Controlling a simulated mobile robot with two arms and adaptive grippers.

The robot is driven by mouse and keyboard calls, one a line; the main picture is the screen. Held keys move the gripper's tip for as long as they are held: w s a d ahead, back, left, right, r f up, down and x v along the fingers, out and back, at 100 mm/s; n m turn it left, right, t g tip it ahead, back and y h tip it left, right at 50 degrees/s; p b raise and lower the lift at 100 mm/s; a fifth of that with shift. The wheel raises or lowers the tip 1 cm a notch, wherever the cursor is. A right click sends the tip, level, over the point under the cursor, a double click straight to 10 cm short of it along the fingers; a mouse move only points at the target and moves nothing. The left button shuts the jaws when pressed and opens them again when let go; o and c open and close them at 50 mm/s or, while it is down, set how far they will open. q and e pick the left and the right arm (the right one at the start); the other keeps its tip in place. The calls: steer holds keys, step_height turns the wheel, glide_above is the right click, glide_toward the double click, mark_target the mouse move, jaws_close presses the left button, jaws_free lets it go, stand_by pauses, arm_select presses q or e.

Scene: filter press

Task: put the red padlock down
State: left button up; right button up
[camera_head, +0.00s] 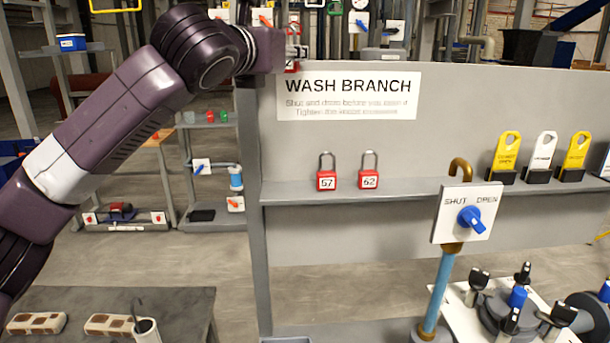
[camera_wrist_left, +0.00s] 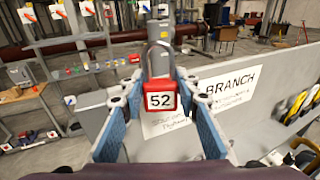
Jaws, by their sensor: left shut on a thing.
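A red padlock (camera_wrist_left: 160,100) with a white label reading 52 is held between the blue-padded fingers of my left gripper (camera_wrist_left: 162,88), its grey shackle upright. In the head view my left arm reaches to the top edge of the grey panel, and a small red part of the padlock (camera_head: 292,67) shows beside the wrist. The left gripper's fingers are mostly hidden there. Two other red padlocks, 57 (camera_head: 327,180) and 62 (camera_head: 368,180), stand apart on the panel's shelf (camera_head: 415,190). My right gripper is not in view.
The panel carries a WASH BRANCH sign (camera_head: 348,96). Yellow and white tags (camera_head: 542,157) stand on the shelf's right part. A blue-handled valve (camera_head: 470,219) with a SHUT/OPEN plate rises before the shelf. The shelf is bare between padlock 62 and the valve's pipe.

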arm_select(q)
steer(key=f, duration=0.5)
steer(key=f+p, duration=0.1)
steer(key=f, duration=0.1)
steer(key=shift+s+a+f, duration=0.15)
steer(key=shift+s+a, duration=0.1)
steer(key=shift+s, duration=0.1)
step_height(320, 180, down, 12)
steer(key=shift+w+r+p, duration=0.15)
steer(key=shift+r+p, duration=0.05)
steer(key=shift+p, duration=0.95)
steer(key=shift+d+f, duration=0.1)
steer(key=shift+f, duration=0.55)
step_height(320, 180, down, 4)
steer(key=shift+r+p, duration=0.25)
steer(key=shift+p, duration=0.15)
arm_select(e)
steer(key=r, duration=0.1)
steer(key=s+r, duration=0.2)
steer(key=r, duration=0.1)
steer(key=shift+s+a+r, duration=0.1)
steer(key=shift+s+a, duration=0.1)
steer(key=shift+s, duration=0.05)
arm_select(q)
steer(key=shift+f, duration=0.2)
